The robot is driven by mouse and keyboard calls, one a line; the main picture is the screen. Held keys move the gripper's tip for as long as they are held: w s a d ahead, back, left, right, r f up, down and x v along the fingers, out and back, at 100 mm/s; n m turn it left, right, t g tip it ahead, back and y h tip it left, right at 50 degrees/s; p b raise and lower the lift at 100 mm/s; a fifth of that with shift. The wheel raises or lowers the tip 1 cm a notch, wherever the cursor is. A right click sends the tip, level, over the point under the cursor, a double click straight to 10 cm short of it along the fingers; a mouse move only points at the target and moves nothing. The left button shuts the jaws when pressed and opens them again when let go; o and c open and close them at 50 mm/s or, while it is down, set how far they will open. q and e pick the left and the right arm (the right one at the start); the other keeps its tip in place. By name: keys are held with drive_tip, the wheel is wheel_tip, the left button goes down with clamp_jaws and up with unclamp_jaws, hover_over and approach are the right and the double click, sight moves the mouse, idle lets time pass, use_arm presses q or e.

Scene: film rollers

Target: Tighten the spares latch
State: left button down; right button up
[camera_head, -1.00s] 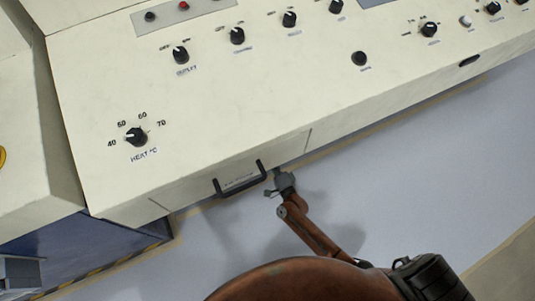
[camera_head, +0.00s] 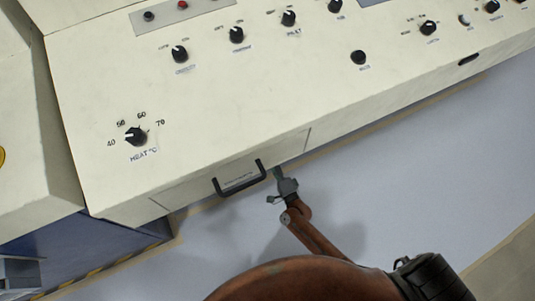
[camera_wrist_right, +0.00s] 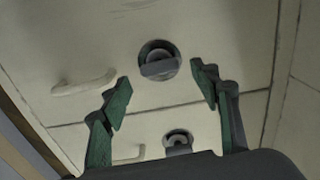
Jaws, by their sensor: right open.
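In the right wrist view, a round dark latch (camera_wrist_right: 158,62) with a flat grip tab is set in a cream panel, its tab lying nearly crosswise. A second similar latch (camera_wrist_right: 177,142) sits below a panel seam, partly hidden by my gripper's body. I cannot read which one is labelled spares. My right gripper (camera_wrist_right: 163,88) is open, with its green-padded fingers on either side of the upper latch and no visible contact. In the head view my right gripper (camera_head: 278,183) is beside the cabinet's front edge, right of the black handle. My left gripper is not in view.
The black handle (camera_head: 240,179) stands out from the cabinet front, close left of my right gripper. Pale handles (camera_wrist_right: 84,83) show in the wrist view. The cream console top (camera_head: 250,95) carries several knobs. Open floor (camera_head: 420,180) lies to the right.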

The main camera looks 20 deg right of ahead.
drive_tip(key=s, duration=0.9)
drive_tip(key=shift+d, duration=0.15)
